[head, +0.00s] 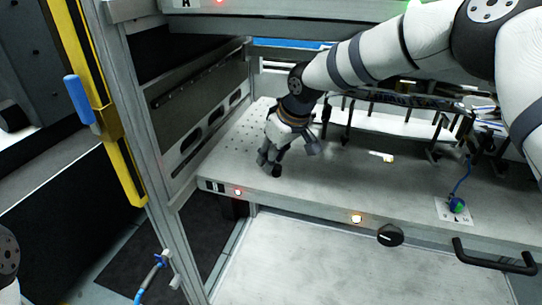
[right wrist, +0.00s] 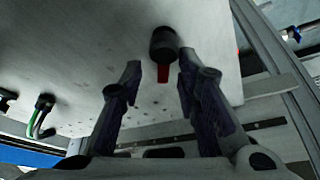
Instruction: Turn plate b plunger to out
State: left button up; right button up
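A plunger with a black round knob (right wrist: 163,42) and a red part (right wrist: 163,73) shows in the right wrist view, on the pale grey plate. In the head view its dark knob (head: 277,171) is near the plate's front-left edge, partly hidden by my fingers. My right gripper (head: 268,158) reaches down over the plate beside the knob. In the right wrist view my right gripper (right wrist: 160,66) is open, with one finger on each side of the plunger's red part. I cannot tell whether a finger touches it. My left gripper is not in view.
A grey post (head: 150,150) stands at the left. Black clamps and a green-blue connector (head: 457,205) are at the right.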

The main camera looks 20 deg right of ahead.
jog(key=shift+a, duration=0.15)
jog(key=shift+r, duration=0.25)
jog(key=s+d, duration=0.2)
jog(key=s, duration=0.1)
jog(key=s+d, duration=0.1)
jog(key=s, duration=0.3)
jog(key=s+d, duration=0.2)
jog(key=s, duration=0.2)
jog(key=shift+s+d+r, duration=0.1)
jog(key=shift+d+r, duration=0.2)
jog(key=shift+d, duration=0.05)
